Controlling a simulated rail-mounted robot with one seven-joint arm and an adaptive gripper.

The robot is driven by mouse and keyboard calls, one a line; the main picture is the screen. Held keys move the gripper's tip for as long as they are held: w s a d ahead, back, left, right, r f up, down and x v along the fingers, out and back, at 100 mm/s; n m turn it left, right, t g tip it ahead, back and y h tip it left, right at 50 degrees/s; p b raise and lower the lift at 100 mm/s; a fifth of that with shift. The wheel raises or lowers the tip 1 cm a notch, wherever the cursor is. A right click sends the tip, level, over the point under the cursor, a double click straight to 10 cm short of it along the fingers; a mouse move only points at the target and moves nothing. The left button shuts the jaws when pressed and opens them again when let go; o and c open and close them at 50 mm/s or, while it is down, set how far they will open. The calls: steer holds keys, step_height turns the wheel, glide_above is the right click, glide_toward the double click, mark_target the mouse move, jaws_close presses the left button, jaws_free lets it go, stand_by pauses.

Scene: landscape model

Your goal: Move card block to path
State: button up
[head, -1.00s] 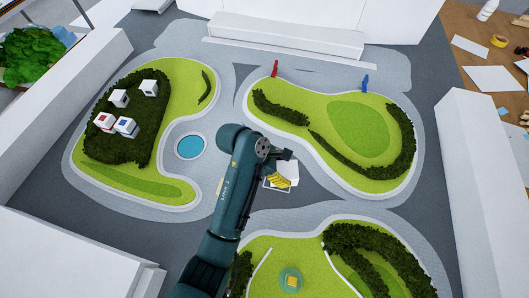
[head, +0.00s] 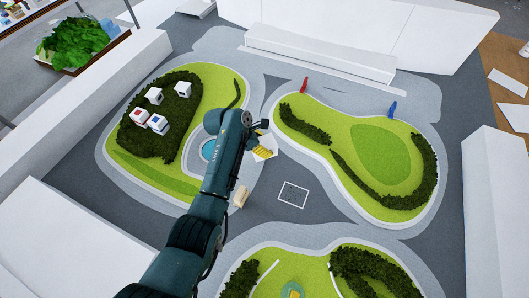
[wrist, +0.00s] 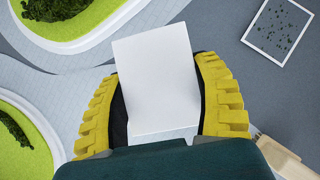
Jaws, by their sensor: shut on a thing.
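A plain white block, which appears to be the card block (wrist: 155,75), stands between the yellow ribbed fingers of my gripper (wrist: 165,95). In the head view my gripper (head: 262,149) holds the white block (head: 266,141) above the paving between the two upper green islands. The pale grey path (head: 255,95) curves around the islands. In the wrist view the paved path (wrist: 75,82) lies below and left of the block.
A white-outlined square with dark specks (head: 293,194) lies on the dark ground, also at upper right in the wrist view. A beige piece (head: 240,197) lies near my arm. Several small white blocks (head: 155,96) stand on the left hedge. Red (head: 304,84) and blue (head: 392,110) figures stand beyond.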

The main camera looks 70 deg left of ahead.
steer(key=shift+f+b, duration=0.6)
steer(key=shift+f, duration=1.8)
steer(key=shift+f, duration=0.25)
steer(key=o, duration=1.3)
steer(key=shift+c, duration=0.2)
steer(key=shift+r, duration=0.1)
steer(key=shift+r, duration=0.2)
steer(key=p+v, duration=0.3)
steer(key=v, duration=0.8)
steer(key=shift+s+r+p, duration=0.2)
steer(key=shift+r+p, duration=0.15)
